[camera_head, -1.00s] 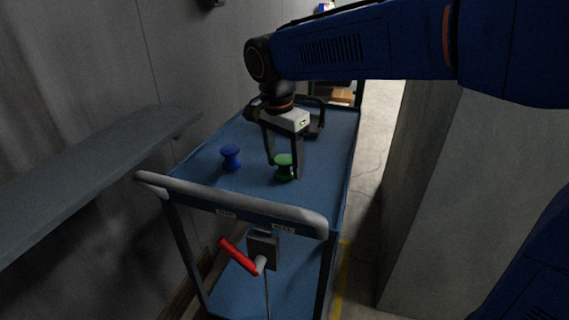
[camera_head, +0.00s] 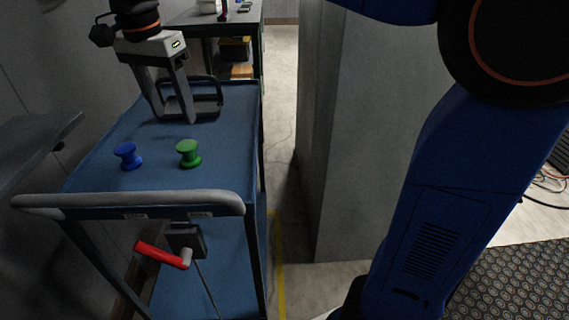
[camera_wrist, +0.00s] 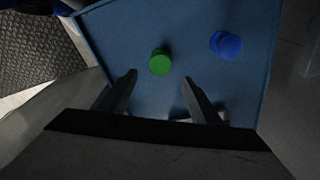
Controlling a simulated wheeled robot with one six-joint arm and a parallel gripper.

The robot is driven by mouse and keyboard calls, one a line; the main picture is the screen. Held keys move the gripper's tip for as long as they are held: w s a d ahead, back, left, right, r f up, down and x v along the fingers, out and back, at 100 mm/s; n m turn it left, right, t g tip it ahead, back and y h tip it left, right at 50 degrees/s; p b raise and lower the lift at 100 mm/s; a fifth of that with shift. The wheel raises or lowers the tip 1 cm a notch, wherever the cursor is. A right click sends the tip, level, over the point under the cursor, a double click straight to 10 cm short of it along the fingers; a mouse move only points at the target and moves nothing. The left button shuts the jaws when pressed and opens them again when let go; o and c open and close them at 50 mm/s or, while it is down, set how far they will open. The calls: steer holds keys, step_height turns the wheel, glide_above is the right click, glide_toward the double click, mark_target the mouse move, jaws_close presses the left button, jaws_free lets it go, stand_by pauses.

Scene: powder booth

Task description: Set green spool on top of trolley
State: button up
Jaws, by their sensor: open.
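The green spool (camera_head: 188,153) stands upright on the blue top of the trolley (camera_head: 205,134), toward its handle end. In the wrist view the green spool (camera_wrist: 160,62) is ahead of and between the fingertips, apart from them. My gripper (camera_head: 174,120) is open and empty, raised above the trolley top and farther back than the spool. In the wrist view my gripper (camera_wrist: 158,82) shows both fingers spread with nothing between them.
A blue spool (camera_head: 128,156) stands on the trolley top left of the green one. A dark frame-like handle (camera_head: 205,90) is behind my gripper. A grey handle bar (camera_head: 130,203) spans the trolley's near end. A grey pillar (camera_head: 345,130) stands to the right.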

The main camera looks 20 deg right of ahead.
steer(key=s+d+f+n+t, duration=0.15)
steer(key=s+d+f, duration=0.25)
steer(key=d, duration=0.4)
steer(key=s+d+f+n+y, duration=0.1)
steer(key=s+d+f+n, duration=0.3)
steer(key=d, duration=0.4)
steer(key=s+d+f+n+t, duration=0.1)
steer(key=s+d+f, duration=0.35)
steer(key=d, duration=0.35)
steer(key=s+d+f+n+t, duration=0.1)
steer(key=s+d+f+n, duration=0.1)
steer(key=s+d+f, duration=0.2)
steer(key=s+f, duration=0.3)
steer(key=shift+s+f, duration=0.15)
steer(key=shift+n, duration=0.25)
